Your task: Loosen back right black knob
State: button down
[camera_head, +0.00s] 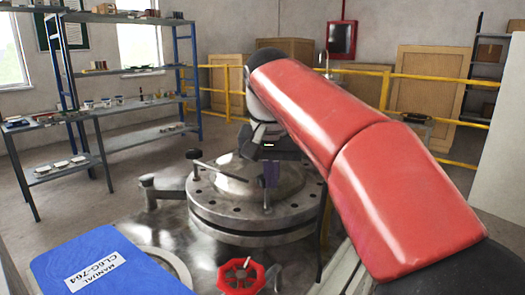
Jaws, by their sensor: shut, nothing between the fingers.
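The tile testing machine has a round metal flanged plate (240,215) with bolts around its rim and a low dome on top. A black knob (193,154) stands on the left side of the plate, by a thin rod that reaches toward the middle. I cannot make out a back right black knob; my arm and gripper cover that part of the plate. My gripper (270,184) points down over the right half of the plate, fingers together, with nothing seen between them. Whether it touches the plate or a knob is not clear.
A red valve wheel (241,276) stands at the front. A blue manual (105,262) lies at the front left. Metal shelves (135,105) with small items stand at the left. A yellow railing (440,90) and wooden crates (428,85) are behind. My red arm blocks much of the right.

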notch_tip(320, 180, up, 6)
jog(key=shift+s, duration=0.25)
dwell(0.4)
